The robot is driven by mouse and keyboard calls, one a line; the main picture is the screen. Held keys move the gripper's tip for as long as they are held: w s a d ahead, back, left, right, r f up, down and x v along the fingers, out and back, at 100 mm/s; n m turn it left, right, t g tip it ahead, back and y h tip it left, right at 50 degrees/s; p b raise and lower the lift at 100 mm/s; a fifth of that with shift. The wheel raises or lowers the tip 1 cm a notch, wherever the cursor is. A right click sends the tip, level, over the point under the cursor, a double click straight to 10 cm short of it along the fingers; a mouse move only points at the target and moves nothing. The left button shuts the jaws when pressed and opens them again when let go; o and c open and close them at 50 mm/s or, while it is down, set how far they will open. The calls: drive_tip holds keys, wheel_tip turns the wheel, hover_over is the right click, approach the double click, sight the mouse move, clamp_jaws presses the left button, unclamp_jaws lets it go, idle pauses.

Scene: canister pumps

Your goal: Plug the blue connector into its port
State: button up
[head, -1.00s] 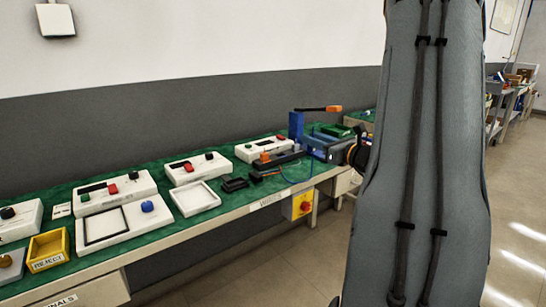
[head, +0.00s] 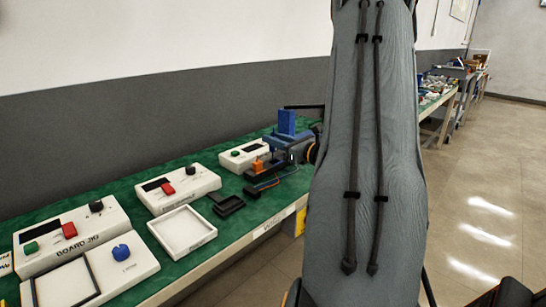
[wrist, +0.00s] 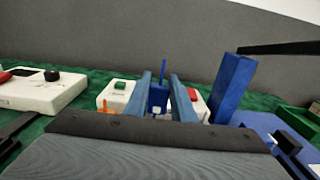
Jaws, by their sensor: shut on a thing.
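In the wrist view my gripper (wrist: 160,84) has two blue-grey fingers shut on the small dark-blue connector (wrist: 157,99). A thin blue piece stands up from the connector. In the head view my arm covers most of the gripper, and I cannot make out the connector there. A white control box (wrist: 115,95) with a green button and a red one stands behind the fingers in the wrist view; it also shows in the head view (head: 240,158). I cannot pick out the connector's port in either view.
A tall blue block (wrist: 233,88) with a black bar stands close right of the fingers, also in the head view (head: 286,122). An orange part (head: 257,166), black trays (head: 228,205), a white tray (head: 183,230) and control boxes share the green bench. Open floor (head: 480,210) lies right.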

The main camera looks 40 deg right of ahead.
sight(274, 151)
drive_tip(key=shift+f, duration=2.7)
drive_tip(key=shift+f, duration=0.15)
drive_tip(key=o, duration=1)
drive_tip(key=shift+r, duration=0.2)
drive_tip(key=s, duration=0.8)
drive_tip(key=s+d, duration=0.1)
drive_tip(key=s, duration=0.3)
drive_tip(key=shift+f, duration=0.1)
